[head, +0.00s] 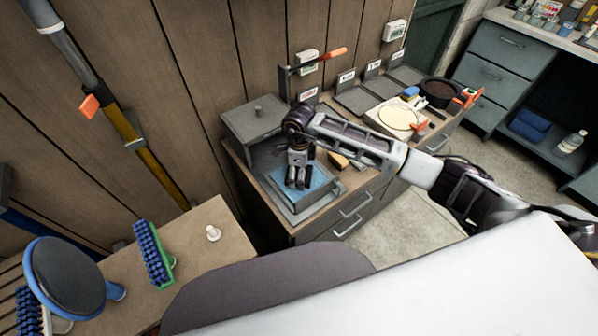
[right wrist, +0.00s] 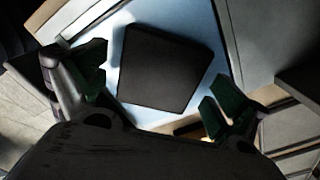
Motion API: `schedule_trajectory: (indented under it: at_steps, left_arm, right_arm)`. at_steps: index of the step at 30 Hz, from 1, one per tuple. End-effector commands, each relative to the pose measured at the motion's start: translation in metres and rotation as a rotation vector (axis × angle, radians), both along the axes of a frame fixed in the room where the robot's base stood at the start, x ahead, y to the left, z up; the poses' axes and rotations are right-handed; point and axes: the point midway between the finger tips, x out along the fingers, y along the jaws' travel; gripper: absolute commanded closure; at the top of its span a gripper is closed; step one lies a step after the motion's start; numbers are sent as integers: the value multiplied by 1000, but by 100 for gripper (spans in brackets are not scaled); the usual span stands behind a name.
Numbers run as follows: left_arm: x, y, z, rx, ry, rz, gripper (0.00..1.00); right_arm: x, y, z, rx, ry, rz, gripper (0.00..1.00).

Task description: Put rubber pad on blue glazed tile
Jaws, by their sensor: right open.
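The blue glazed tile (head: 318,178) lies in a shallow grey tray (head: 322,196) on the wooden counter; it also fills much of the right wrist view as a pale blue sheet (right wrist: 195,18). The rubber pad (right wrist: 165,68) is a black, nearly square slab lying over the blue surface, turned slightly. My right gripper (head: 298,184) points down over the tile. In the right wrist view my right gripper (right wrist: 158,88) is open, its two dark green fingertips on either side of the pad and apart from it. In the head view the gripper hides most of the pad.
A grey box (head: 258,118) with a knobbed lid stands behind the tray, close to my gripper. A brown-and-black block (head: 338,160), a round cream disc (head: 395,118) and a dark bowl (head: 441,92) sit farther right. A bench with brushes (head: 153,254) is at lower left.

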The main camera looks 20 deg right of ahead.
Motion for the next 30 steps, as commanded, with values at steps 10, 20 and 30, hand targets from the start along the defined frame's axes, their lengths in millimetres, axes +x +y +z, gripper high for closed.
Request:
schedule_trajectory:
  at_steps: [10,20,30]
  left_arm:
    - [15,2,2,1,-17,-1,60]
    - [5,2,-3,2,-7,0,60]
    - [2,1,-6,1,-5,0,60]
  right_arm:
    - [1,0,22,1,-4,0,3]
    - [1,0,70,1,-4,0,3]
    - [1,0,112,1,-3,0,3]
